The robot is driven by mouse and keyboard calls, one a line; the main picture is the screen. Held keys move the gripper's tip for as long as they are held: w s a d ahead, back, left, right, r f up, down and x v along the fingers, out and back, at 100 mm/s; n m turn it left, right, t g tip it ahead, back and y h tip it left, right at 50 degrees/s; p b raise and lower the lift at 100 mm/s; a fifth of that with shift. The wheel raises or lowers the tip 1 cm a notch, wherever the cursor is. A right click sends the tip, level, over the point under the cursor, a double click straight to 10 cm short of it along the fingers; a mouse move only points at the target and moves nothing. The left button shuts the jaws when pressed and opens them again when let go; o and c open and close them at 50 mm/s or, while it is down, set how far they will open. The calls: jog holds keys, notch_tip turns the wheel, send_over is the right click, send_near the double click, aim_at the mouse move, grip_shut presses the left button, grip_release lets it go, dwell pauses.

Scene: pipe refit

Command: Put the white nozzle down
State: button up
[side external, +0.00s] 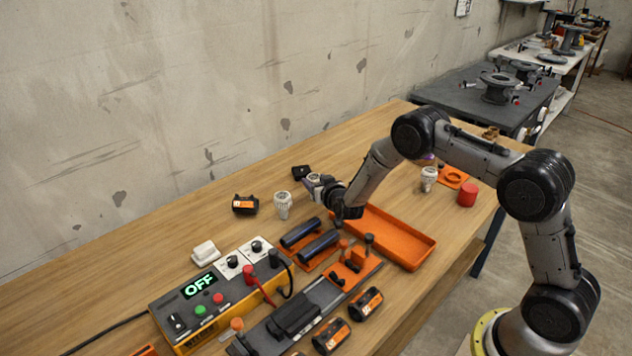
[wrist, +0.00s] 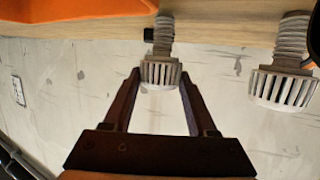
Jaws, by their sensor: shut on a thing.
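My gripper (side external: 318,183) is shut on a white nozzle, with one finger on each side of its slotted head. The wrist view shows this held nozzle (wrist: 161,72) between the fingertips (wrist: 160,77). Its head and threaded end are lined up like those of a second white nozzle (wrist: 284,80), which shows beside it in the wrist view. In the side view that second nozzle (side external: 283,205) stands upright on the table, just left of my gripper. I cannot tell whether the held nozzle touches the table. Another white nozzle (side external: 428,178) stands farther right, behind my arm.
An orange tray (side external: 415,258) lies right of my gripper. A small black block (side external: 301,172) is close behind it. Two dark cylinders (side external: 309,240) lie on an orange holder in front. A power box (side external: 205,300) reading OFF, a red cylinder (side external: 467,194) and the wall border the work.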

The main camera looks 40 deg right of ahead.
jog(key=shift+f, duration=0.15)
jog(key=o, duration=1.3)
jog(key=shift+o, duration=0.2)
jog(key=shift+s+a+r, duration=0.1)
jog(key=shift+s+r, duration=0.05)
jog(key=shift+r, duration=0.05)
jog(key=v, duration=0.4)
jog(key=shift+s+r, duration=0.1)
jog(key=shift+r, duration=0.05)
notch_tip(320, 180, up, 7)
jog(key=shift+s, duration=0.2)
